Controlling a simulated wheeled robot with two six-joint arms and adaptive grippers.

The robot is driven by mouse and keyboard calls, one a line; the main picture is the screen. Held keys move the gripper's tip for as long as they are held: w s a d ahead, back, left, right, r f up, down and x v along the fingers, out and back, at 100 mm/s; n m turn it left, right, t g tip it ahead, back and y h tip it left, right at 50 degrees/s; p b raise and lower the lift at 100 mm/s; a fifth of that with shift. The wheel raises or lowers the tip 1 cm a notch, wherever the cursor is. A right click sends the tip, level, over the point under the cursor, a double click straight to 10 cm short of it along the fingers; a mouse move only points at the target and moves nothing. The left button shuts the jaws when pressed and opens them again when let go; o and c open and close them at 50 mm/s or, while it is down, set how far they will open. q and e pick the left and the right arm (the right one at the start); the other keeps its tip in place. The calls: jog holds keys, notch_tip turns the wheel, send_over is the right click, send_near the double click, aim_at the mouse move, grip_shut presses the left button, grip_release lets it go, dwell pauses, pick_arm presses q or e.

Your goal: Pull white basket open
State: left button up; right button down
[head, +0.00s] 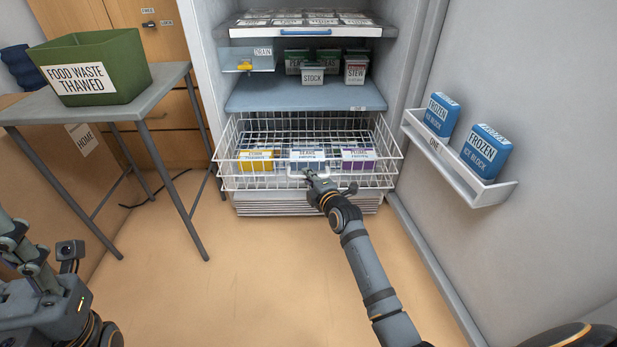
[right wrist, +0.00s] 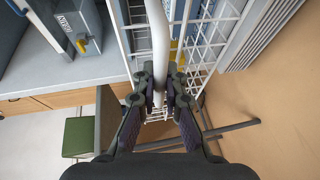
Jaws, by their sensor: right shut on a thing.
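The white wire basket (head: 225,172) is at the bottom of the open upright fridge or freezer and juts out past the blue shelf above it. Its white front handle (head: 294,173) shows as a pale bar in the right wrist view (right wrist: 156,40). My right gripper (head: 313,178) is shut on this handle, with a finger on each side of the bar (right wrist: 161,88). Inside the basket are a yellow-labelled pack (head: 257,161), a blue-labelled one (head: 307,156) and a purple-labelled one (head: 359,160). Part of my left gripper (head: 18,243) shows at the lower left; its fingertips are unclear.
A grey table (head: 165,82) with a green "FOOD WASTE THAWED" bin (head: 118,75) stands at left. A white door rack (head: 455,160) with blue ice blocks (head: 485,152) is at right. Shelves above the basket hold labelled tubs. The floor in front is clear.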

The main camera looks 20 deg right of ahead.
jog(key=c, duration=1.4)
grip_release()
jog(key=v, duration=1.2)
